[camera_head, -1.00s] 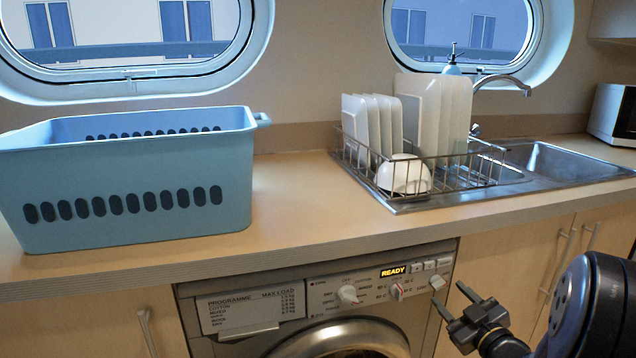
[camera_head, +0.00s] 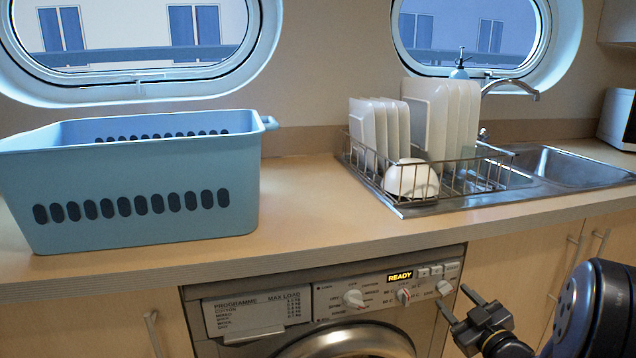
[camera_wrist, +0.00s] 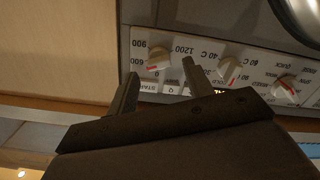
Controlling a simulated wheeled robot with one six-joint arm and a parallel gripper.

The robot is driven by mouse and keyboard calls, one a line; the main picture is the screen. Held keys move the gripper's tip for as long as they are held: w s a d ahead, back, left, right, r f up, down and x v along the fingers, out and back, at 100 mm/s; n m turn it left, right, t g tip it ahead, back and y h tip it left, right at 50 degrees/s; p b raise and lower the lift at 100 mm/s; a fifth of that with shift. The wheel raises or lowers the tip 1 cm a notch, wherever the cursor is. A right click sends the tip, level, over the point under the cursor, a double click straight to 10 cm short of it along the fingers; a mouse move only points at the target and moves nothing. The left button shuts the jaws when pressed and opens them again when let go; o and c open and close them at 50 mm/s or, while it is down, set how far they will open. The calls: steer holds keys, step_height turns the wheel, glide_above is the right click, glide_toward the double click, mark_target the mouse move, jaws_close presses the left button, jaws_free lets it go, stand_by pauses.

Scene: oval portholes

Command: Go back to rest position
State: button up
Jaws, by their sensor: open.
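My gripper (camera_head: 456,306) is at the lower right of the head view, in front of the washing machine's (camera_head: 330,302) right edge, below the counter. Its two fingers are spread apart with nothing between them. In the wrist view my gripper (camera_wrist: 160,85) also shows open and empty, with the machine's control panel (camera_wrist: 215,70) behind it. The panel's knobs and buttons appear upside down there. The display reads READY in the head view. I cannot tell exactly how far the fingertips are from the panel.
A blue laundry basket (camera_head: 130,190) stands on the counter (camera_head: 300,215) at left. A dish rack (camera_head: 440,178) with white plates and a bowl (camera_head: 411,179) stands beside the sink (camera_head: 575,165). Cabinet doors (camera_head: 510,265) are at right. The counter between basket and rack is clear.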

steer(key=p+v, duration=0.1)
steer(key=v, duration=0.8)
steer(key=b+x, duration=0.1)
steer(key=x, duration=1)
steer(key=shift+w+a+r, duration=0.1)
steer(key=shift+w+r, duration=0.05)
steer(key=shift+w, duration=0.15)
steer(key=shift+s+r+m+p, duration=0.15)
steer(key=shift+m+p, duration=0.75)
steer(key=shift+p, duration=0.15)
steer(key=m+p, duration=0.3)
steer(key=p, duration=0.1)
steer(key=shift+m, duration=0.3)
steer(key=m+p, duration=0.3)
steer(key=p, duration=0.1)
steer(key=m+p, duration=0.3)
steer(key=p, duration=0.1)
steer(key=shift+d+m, duration=0.25)
steer(key=shift+m, duration=0.05)
steer(key=v, duration=1)
steer(key=shift+f, duration=0.25)
